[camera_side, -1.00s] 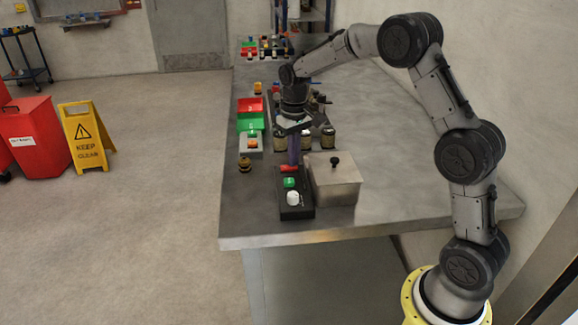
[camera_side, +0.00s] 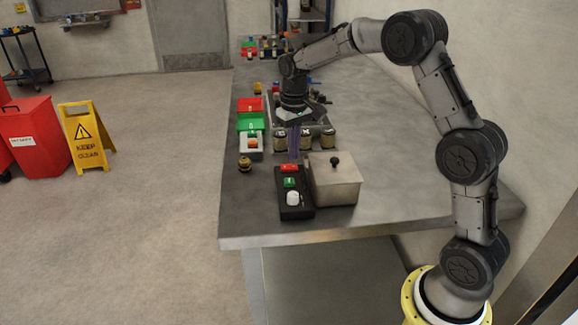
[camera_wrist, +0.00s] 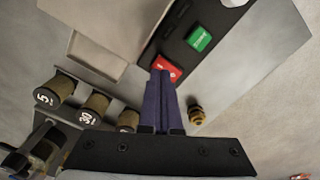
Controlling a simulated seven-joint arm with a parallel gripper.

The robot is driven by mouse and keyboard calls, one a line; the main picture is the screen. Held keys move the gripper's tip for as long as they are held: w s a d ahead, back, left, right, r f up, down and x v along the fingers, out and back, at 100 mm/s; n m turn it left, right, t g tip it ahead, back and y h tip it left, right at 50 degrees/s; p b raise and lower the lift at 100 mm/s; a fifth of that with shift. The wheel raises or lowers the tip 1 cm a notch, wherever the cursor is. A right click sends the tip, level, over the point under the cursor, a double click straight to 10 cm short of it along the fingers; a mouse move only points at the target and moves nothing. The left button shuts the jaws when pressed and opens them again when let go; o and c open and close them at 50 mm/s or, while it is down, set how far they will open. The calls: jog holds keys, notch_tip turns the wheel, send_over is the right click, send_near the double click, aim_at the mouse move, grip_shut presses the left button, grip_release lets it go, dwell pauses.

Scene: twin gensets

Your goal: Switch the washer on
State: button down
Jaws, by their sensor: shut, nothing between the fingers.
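A black control box (camera_side: 294,212) stands near the front of the bench, with a red button (camera_side: 289,168), a green button (camera_side: 290,183) and a white knob (camera_side: 293,198). I cannot tell from any readable label which machine it serves. In the wrist view the red button (camera_wrist: 166,68) and green button (camera_wrist: 199,39) show, and the knob is cut off at the top edge. My gripper (camera_side: 294,156) has purple fingers, shut and empty, pointing down just behind and above the red button. In the wrist view the fingertips (camera_wrist: 163,74) overlap the red button's edge; contact is not visible.
A metal box with a black knob (camera_side: 335,184) stands right beside the control box. Several labelled cylinders (camera_wrist: 96,108) stand behind it. The bench's front right is clear.

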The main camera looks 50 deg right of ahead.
jog(key=shift+r, duration=2.2)
notch_tip(320, 180, up, 8)
jog(key=t, duration=0.2)
send_over(293, 167)
jog(key=s+a, duration=0.3)
jog(key=s+a+r+n+t, duration=0.15)
jog(key=s+a+r, duration=0.3)
jog(key=s, duration=0.45)
jog(key=s+a+f+t, duration=0.1)
jog(key=s+f, duration=0.2)
jog(key=s, duration=0.5)
jog(key=s+a+f+n+t, duration=0.1)
jog(key=s+f, duration=0.3)
jog(key=s, duration=0.5)
jog(key=shift+s+a+f, duration=0.15)
jog(key=shift+s, duration=0.1)
jog(key=shift+n, duration=0.25)
